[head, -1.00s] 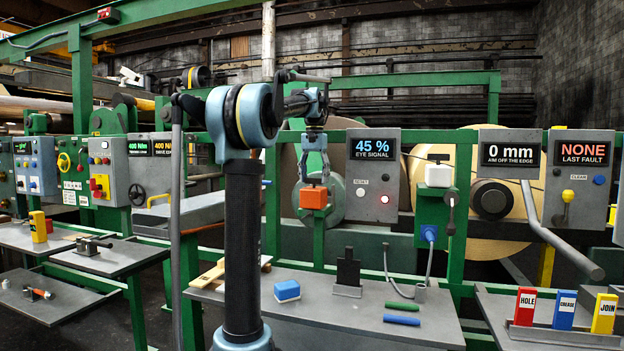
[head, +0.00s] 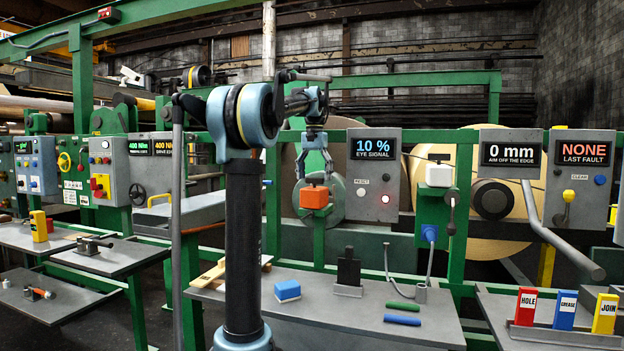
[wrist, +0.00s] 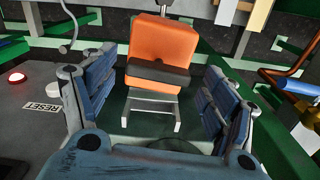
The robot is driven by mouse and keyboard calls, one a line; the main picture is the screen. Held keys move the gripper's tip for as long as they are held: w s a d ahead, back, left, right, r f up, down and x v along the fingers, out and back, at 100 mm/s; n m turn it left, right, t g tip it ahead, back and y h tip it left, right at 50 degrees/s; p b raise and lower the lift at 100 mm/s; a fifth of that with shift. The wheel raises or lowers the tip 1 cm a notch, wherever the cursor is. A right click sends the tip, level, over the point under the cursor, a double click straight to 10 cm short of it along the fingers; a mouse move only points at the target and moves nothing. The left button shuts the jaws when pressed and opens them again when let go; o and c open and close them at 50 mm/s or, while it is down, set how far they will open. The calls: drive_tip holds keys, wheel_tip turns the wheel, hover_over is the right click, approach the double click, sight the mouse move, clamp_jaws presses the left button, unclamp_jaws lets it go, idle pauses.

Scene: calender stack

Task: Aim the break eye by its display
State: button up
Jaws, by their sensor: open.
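The break eye is an orange box (head: 314,198) with a small dark handle on top, on a green post behind my arm in the head view. My gripper (head: 315,170) is open just above it, holding nothing. In the wrist view the orange box (wrist: 162,55) shows beyond and between the spread blue finger pads, with a dark bar across its face. I cannot tell whether any finger touches the handle. The eye signal display (head: 375,148) reads 10 %, on a grey panel with a white reset button (head: 361,192) and a lit lamp (head: 385,199).
A white box (head: 438,176) on a green stand is right of the panel. Below, the grey bench (head: 330,318) carries a blue-and-white block (head: 287,291), a black upright plate (head: 348,272) and green and blue rods. Another display (head: 511,154) reads 0 mm.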

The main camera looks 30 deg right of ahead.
wheel_tip(320, 180, up, 12)
drive_tip(key=shift+f, duration=0.2)
idle(0.4)
idle(0.4)
drive_tip(key=s+a+f+n+t, duration=0.1)
drive_tip(key=s+a+f+n, duration=0.15)
drive_tip(key=a+f, duration=0.85)
drive_tip(key=s+a+f+n, duration=0.25)
drive_tip(key=a+f, duration=0.35)
drive_tip(key=a, duration=0.8)
drive_tip(key=s+a+f+n, duration=0.2)
drive_tip(key=s+a+f, duration=0.3)
drive_tip(key=f, duration=0.6)
drive_tip(key=s+a+f+n, duration=0.2)
drive_tip(key=s+a+f, duration=0.3)
drive_tip(key=f, duration=0.7)
drive_tip(key=s+a+f+n+t, duration=0.1)
drive_tip(key=s+a+f+n, duration=0.1)
drive_tip(key=s+a+f, duration=0.4)
wheel_tip(320, 180, down, 5)
drive_tip(key=shift+s+f, duration=0.15)
drive_tip(key=shift+s, duration=0.95)
drive_tip(key=shift+a, duration=0.1)
